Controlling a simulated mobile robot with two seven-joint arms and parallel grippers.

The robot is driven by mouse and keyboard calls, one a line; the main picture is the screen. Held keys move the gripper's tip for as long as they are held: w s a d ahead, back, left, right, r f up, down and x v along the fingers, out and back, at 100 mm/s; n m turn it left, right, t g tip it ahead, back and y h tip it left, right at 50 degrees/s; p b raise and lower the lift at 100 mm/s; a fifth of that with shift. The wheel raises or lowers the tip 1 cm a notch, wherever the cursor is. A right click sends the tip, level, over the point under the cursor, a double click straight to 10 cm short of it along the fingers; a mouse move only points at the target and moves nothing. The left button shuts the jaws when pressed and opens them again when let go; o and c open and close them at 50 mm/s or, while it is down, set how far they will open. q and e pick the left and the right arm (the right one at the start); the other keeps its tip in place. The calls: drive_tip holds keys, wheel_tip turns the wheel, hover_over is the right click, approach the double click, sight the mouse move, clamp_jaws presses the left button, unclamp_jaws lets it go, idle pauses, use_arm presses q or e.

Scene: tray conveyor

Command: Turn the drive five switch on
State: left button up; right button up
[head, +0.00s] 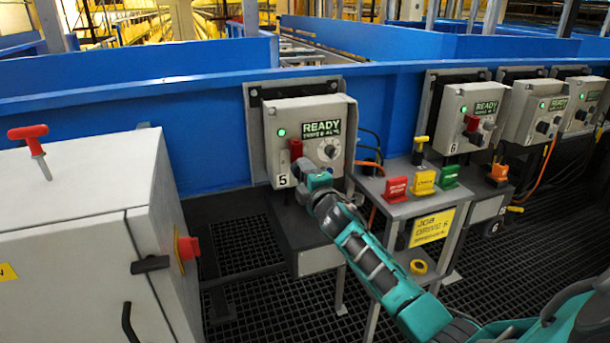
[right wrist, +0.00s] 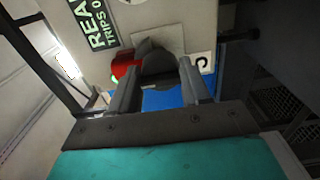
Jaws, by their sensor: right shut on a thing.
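The drive five box (head: 268,132) is grey, with a "5" label, a lit green lamp and a READY display (head: 321,128). A red switch part (head: 296,149) stands on its front, left of a round dial (head: 330,149). My right gripper (head: 304,172) is at the box's lower front, just below the red part. In the right wrist view my right gripper's fingers (right wrist: 158,72) stand either side of a dark grey switch piece (right wrist: 157,60) beside the red part (right wrist: 125,67). The fingers hide some of the contact. My left gripper is out of view.
Right of the box, a grey stand (head: 392,207) carries red, yellow and green tags. The drive six box (head: 455,103) and further boxes follow to the right. A grey cabinet (head: 75,225) with red handles stands at left. Blue conveyor walls (head: 215,135) run behind.

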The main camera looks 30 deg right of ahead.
drive_tip(key=shift+d+r, duration=0.15)
drive_tip(key=shift+d, duration=0.05)
drive_tip(key=o, duration=0.8)
drive_tip(key=shift+o, duration=1.2)
drive_tip(key=shift+a, duration=0.1)
drive_tip(key=shift+s, duration=0.1)
drive_tip(key=p+v, duration=0.2)
drive_tip(key=v, duration=1)
drive_tip(key=shift+s+a, duration=0.15)
drive_tip(key=shift+s, duration=0.2)
